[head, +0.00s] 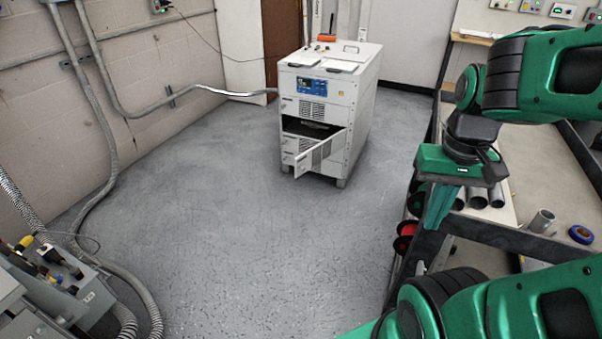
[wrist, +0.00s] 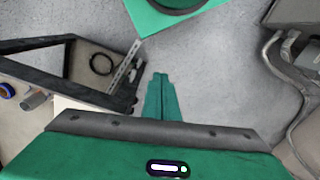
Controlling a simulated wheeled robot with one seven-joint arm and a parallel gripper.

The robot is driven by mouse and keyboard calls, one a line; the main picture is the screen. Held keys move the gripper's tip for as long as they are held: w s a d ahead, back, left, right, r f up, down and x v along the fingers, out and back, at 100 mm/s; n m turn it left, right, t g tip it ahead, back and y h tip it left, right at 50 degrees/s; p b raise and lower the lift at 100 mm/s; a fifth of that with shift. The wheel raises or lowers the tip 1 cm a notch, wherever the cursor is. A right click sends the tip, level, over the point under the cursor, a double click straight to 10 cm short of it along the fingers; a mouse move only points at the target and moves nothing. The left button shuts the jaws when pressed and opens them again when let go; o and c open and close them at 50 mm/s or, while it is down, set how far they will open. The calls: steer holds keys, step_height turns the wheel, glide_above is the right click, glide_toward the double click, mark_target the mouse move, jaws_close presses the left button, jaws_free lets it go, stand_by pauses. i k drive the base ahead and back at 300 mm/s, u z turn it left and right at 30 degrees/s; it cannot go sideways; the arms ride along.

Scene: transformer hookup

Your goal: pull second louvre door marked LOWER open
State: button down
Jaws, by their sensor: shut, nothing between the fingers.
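A white cabinet (head: 355,110) stands across the floor, with a blue screen panel at its upper front. Another louvred front (head: 312,109) above the bay looks closed. The markings are too small to read, so I cannot tell which one says LOWER. My gripper (head: 436,212) hangs at the right over the bench edge, far from the cabinet. Its green fingers are together and empty, as the wrist view (wrist: 161,98) also shows.
A bench (head: 520,215) with pipes and a blue tape roll (head: 580,234) lies at the right, close to my arm. Grey equipment with cables (head: 60,275) stands at the lower left. A conduit runs along the left wall. The grey floor between is clear.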

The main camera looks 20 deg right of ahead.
mark_target(305, 162)
steer(key=z, duration=0.2)
steer(key=k, duration=0.25)
steer(key=u, duration=0.85)
steer(key=i, duration=2.1)
steer(key=z, duration=0.55)
